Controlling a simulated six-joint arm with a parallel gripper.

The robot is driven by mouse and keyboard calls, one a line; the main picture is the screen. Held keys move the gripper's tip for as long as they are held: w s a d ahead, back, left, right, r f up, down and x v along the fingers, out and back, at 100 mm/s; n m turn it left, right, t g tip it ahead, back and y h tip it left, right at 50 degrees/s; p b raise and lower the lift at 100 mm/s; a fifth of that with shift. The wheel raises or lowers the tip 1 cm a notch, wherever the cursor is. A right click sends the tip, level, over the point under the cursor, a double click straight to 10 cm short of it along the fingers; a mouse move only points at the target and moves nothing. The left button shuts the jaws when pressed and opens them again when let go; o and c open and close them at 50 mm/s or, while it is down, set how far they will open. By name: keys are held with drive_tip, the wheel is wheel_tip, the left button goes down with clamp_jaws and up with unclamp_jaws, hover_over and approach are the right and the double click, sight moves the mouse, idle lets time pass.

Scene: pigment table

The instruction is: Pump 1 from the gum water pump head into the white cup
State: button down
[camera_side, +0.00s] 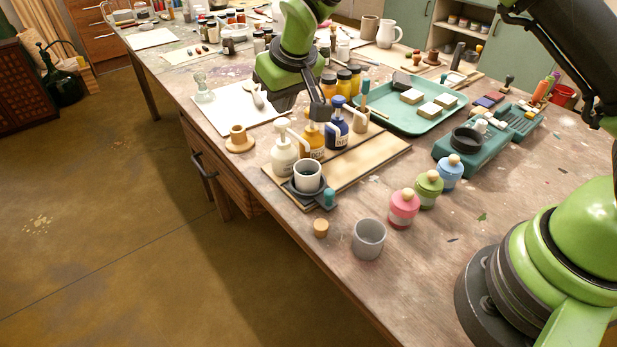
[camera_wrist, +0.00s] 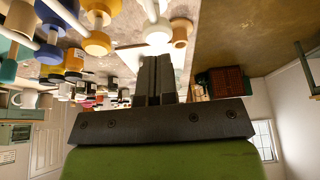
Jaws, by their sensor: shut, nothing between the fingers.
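Three pump bottles stand in a row on a wooden board: a white one (camera_side: 284,157), an amber one (camera_side: 313,142) and a blue one (camera_side: 337,134). Their labels are too small to read, so I cannot tell which holds gum water. The white cup (camera_side: 307,173) stands upright on a dark round holder in front of the white bottle. My gripper (camera_side: 319,113) is over the amber bottle in the side view and hides part of its top; contact is unclear. In the wrist view my gripper (camera_wrist: 155,62) has its fingers together, empty.
A grey cup (camera_side: 368,240), a cork (camera_side: 321,228) and pink (camera_side: 403,209), green (camera_side: 428,189) and blue (camera_side: 450,171) jars stand in front and to the right. A teal tray (camera_side: 440,123) lies behind. The table's front edge is close to the board.

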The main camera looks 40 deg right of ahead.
wheel_tip(320, 180, up, 6)
drive_tip(key=shift+f, duration=0.1)
idle(0.4)
drive_tip(key=s+d+r+m+t+y, duration=0.1)
drive_tip(key=s+d+r, duration=0.1)
drive_tip(key=s+r, duration=0.45)
drive_tip(key=s+d+r+m, duration=0.1)
drive_tip(key=s+d+r, duration=0.2)
drive_tip(key=s+r, duration=0.4)
drive_tip(key=s+f+m+t+y, duration=0.1)
drive_tip(key=s+f+m, duration=0.1)
drive_tip(key=s, duration=1.4)
drive_tip(key=shift+s+d+f+t, duration=0.3)
drive_tip(key=shift+s+d, duration=0.05)
drive_tip(key=shift+d, duration=0.05)
